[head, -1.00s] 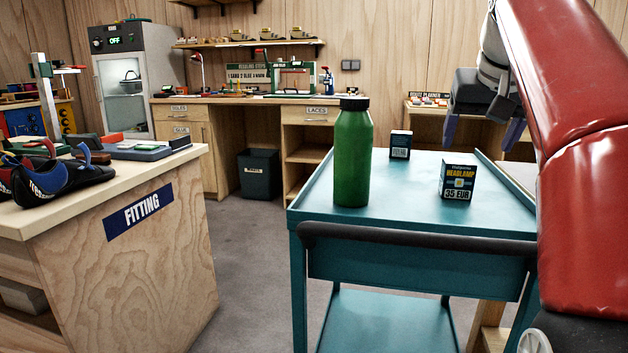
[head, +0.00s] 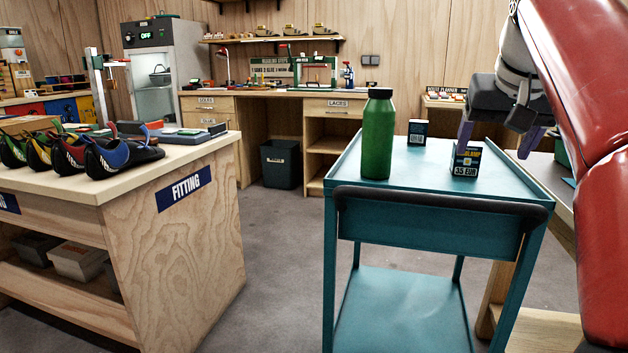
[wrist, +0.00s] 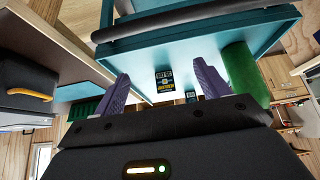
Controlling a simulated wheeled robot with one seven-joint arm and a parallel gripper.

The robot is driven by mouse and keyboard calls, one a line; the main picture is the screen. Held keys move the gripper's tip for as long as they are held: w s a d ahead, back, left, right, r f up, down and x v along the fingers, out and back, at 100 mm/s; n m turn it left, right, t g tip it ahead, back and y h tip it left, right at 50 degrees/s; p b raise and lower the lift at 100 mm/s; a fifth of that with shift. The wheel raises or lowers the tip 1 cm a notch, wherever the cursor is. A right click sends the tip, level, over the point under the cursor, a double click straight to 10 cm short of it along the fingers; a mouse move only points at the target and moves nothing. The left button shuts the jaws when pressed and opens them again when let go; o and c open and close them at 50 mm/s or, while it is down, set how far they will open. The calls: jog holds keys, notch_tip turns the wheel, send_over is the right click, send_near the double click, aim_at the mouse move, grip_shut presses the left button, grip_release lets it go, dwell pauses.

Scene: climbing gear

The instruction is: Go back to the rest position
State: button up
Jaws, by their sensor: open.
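My gripper (head: 500,143) is at the upper right of the head view, above and in front of the right side of the teal cart (head: 440,211). Its two purple fingers are spread apart with nothing between them; they also show in the wrist view (wrist: 163,85). A green bottle (head: 378,137) with a black cap stands upright on the cart's left side. A second small dark box (head: 417,132) stands behind.
A wooden fitting counter (head: 180,240) with several climbing shoes (head: 110,156) stands at the left. A workbench (head: 265,98) and a dark bin (head: 280,163) are at the back. A wooden table (head: 560,190) is right of the cart. Grey floor (head: 285,260) is clear between counter and cart.

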jog(key=s+a+f+n, duration=0.1)
jog(key=s+a+f, duration=0.3)
jog(key=f, duration=0.6)
jog(key=s+a+f+n+y+p, duration=0.1)
jog(key=s+a+f, duration=0.2)
jog(key=s+f, duration=0.5)
jog(key=s+a+f+n+p, duration=0.1)
jog(key=s+a+f, duration=0.3)
jog(key=s+f, duration=0.3)
notch_tip(320, 180, down, 5)
jog(key=shift+a+r+g+y, duration=0.1)
jog(key=shift+a+g+y, duration=0.2)
jog(key=shift+g+y, duration=0.1)
